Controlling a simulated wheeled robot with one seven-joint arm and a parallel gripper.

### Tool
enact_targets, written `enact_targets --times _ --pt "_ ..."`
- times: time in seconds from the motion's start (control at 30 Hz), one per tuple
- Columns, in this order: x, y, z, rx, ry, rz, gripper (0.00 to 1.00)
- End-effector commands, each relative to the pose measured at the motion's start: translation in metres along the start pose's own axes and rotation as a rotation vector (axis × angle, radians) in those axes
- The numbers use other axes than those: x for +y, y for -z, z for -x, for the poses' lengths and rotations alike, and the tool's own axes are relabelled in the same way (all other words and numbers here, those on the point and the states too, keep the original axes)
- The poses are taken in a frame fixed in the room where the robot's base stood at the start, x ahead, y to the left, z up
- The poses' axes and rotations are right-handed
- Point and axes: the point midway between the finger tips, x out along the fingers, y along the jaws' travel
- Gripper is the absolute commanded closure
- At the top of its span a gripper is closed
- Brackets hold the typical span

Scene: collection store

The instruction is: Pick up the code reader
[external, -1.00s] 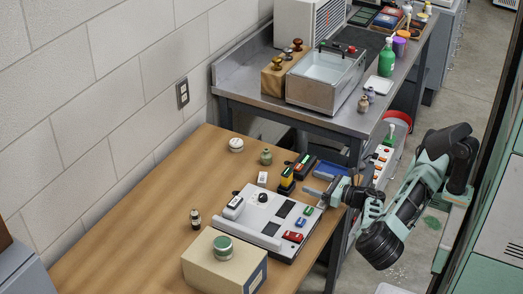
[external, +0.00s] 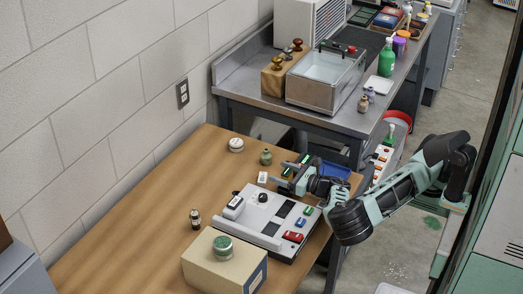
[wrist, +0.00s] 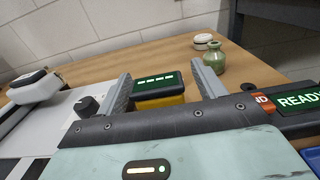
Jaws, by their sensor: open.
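A yellow-and-black device with a green dashed display (wrist: 158,88), which could be the code reader, stands upright on the table in the wrist view. My gripper (wrist: 163,86) is open, with one finger on each side of the device. It holds nothing, and I cannot tell whether either finger touches it. In the external view my gripper (external: 283,174) is low over the table's far right part and largely hides the device. A second dark device with a "READY" display (wrist: 298,100) lies just right of my gripper in the wrist view.
A grey control panel (external: 262,240) with a knob and a white handset (external: 234,207) lies beside my gripper. A green jar (external: 266,157) and a white round pot (external: 236,145) stand beyond. A blue tray (external: 334,170) is at the right edge.

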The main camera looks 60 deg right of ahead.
Motion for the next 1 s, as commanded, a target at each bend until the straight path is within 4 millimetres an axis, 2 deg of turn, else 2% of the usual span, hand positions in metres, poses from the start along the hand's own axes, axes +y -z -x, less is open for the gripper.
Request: enact_targets --times 0.2,0.27,0.4,0.73,0.87,1.0 --pt "0.000 0.000 -0.001 0.000 0.000 0.000 0.31" --pt "0.000 0.000 -0.001 0.000 0.000 0.000 0.45" --pt "0.000 0.000 -0.001 0.000 0.000 0.000 0.83" --pt "0.000 -0.004 -0.001 -0.001 -0.001 0.000 0.83" --pt "0.001 -0.022 -0.001 -0.003 -0.001 0.000 0.83" --pt "0.001 -0.051 -0.001 -0.003 0.000 -0.001 0.83"
